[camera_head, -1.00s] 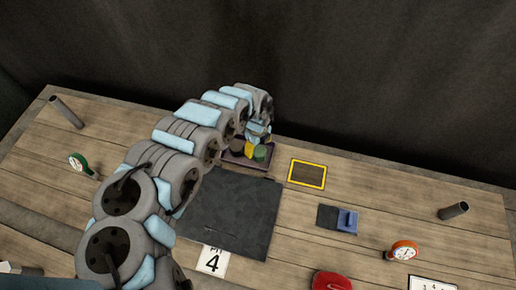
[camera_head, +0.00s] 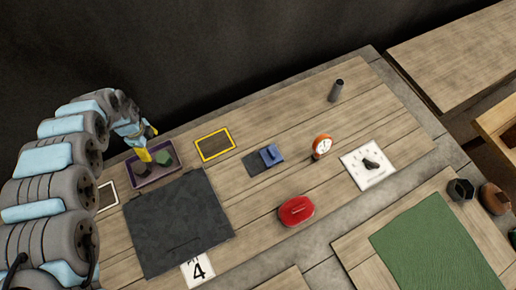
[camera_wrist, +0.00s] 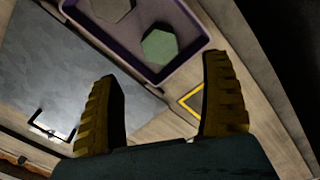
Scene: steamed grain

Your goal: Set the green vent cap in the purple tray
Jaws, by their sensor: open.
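The green vent cap (camera_head: 164,158) is a small hexagonal piece inside the purple tray (camera_head: 169,178), on the tray floor. In the wrist view the cap (camera_wrist: 160,46) lies near one corner of the tray (camera_wrist: 181,61), with a dark grey hexagonal piece (camera_wrist: 112,8) beside it. My gripper (camera_head: 148,143) is above the tray's far side. In the wrist view its two yellow ribbed fingers are spread wide with nothing between them, and the cap is beyond the fingertips, apart from them.
A yellow-framed panel (camera_head: 215,145) lies right of the tray. A dark mat (camera_head: 178,222) lies in front.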

